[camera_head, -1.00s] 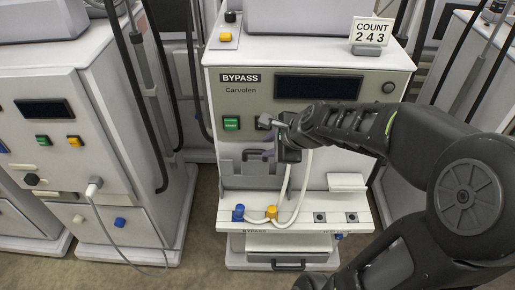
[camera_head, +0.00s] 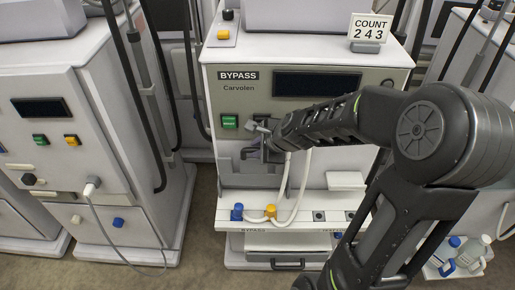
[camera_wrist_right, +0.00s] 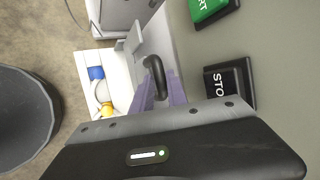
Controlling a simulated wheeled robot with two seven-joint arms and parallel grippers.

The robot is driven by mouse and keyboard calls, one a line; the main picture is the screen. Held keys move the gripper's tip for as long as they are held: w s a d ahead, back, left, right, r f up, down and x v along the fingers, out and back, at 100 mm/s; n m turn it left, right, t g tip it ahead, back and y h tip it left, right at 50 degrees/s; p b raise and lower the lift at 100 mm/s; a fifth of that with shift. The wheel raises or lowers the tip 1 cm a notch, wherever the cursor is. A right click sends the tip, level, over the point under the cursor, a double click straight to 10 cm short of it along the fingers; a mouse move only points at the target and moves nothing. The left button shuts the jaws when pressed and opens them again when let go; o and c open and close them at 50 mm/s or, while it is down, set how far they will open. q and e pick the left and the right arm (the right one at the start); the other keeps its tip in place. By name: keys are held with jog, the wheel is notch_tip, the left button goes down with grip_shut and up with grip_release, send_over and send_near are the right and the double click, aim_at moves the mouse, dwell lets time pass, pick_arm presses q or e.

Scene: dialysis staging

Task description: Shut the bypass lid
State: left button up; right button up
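The bypass machine (camera_head: 300,98), labelled BYPASS and Carvolen, stands in the middle of the head view. On its front, left of centre, is a grey lid assembly (camera_head: 232,172) with a dark handle. My right gripper (camera_head: 257,148) reaches in from the right and is at this handle, covering part of it. In the right wrist view the dark curved handle (camera_wrist_right: 156,72) lies by the tips of the purple-grey fingers (camera_wrist_right: 163,95), which are apart. The exact lid angle is hard to tell. My left gripper is not in view.
A green START button (camera_head: 230,122) and a dark STOP button (camera_wrist_right: 230,82) sit close to the gripper. Below is a white shelf (camera_head: 290,222) with a blue connector (camera_head: 237,212), a yellow connector (camera_head: 271,211) and white tubes. Another machine (camera_head: 60,95) stands left.

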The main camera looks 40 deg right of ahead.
grip_shut()
dwell(1.1)
